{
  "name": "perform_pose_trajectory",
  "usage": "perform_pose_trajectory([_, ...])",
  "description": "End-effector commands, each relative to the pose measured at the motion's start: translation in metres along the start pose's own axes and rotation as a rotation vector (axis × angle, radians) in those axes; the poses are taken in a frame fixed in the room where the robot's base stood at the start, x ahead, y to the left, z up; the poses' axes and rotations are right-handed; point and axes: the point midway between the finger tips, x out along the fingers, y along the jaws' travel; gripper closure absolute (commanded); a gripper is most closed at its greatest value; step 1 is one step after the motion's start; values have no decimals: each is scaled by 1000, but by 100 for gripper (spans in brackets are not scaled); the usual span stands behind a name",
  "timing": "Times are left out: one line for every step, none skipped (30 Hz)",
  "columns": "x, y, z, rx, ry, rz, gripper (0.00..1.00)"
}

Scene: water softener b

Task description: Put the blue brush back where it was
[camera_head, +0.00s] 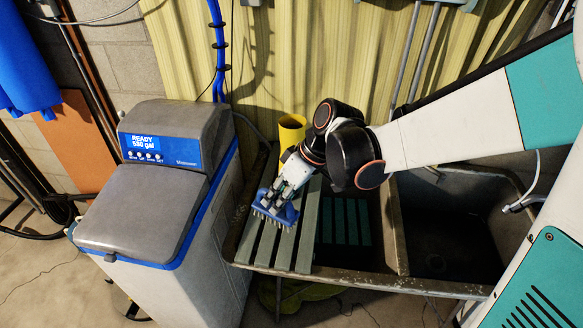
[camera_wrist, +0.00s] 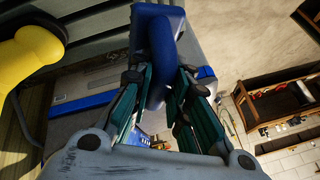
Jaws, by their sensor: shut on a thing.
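The blue brush (camera_head: 277,210) is at the slatted board on the left part of the sink, bristles facing down. My gripper (camera_head: 284,190) is shut on its handle from above. In the wrist view the blue brush (camera_wrist: 162,40) sits between the two dark green fingers of my gripper (camera_wrist: 165,90). The brush is at or just above the slats (camera_head: 268,240); I cannot tell whether the bristles touch them. The fingertips partly hide the handle.
A yellow cylindrical container (camera_head: 292,130) stands behind the slats. The grey water softener (camera_head: 160,190) with a blue display is close on the left. The double sink (camera_head: 450,235) opens to the right. A corrugated yellow wall (camera_head: 300,50) closes off the back.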

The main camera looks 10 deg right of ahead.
Motion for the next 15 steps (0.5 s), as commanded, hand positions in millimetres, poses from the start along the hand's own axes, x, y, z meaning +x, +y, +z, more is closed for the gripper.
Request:
perform_pose_trajectory([15,5,6,0,0,0,100])
perform_pose_trajectory([20,7,9,0,0,0,100])
perform_pose_trajectory([28,10,12,0,0,0,100])
perform_pose_trajectory([33,11,14,0,0,0,100])
perform_pose_trajectory([37,13,16,0,0,0,100])
perform_pose_trajectory([42,15,18,0,0,0,100])
perform_pose_trajectory([45,16,19,0,0,0,100])
perform_pose_trajectory([48,16,21,0,0,0,100])
perform_pose_trajectory([50,17,22,0,0,0,100])
perform_pose_trajectory([51,18,22,0,0,0,100])
perform_pose_trajectory([52,18,22,0,0,0,100])
perform_pose_trajectory([53,18,23,0,0,0,100])
perform_pose_trajectory([55,19,24,0,0,0,100])
perform_pose_trajectory([56,20,24,0,0,0,100])
perform_pose_trajectory([60,21,26,0,0,0,100])
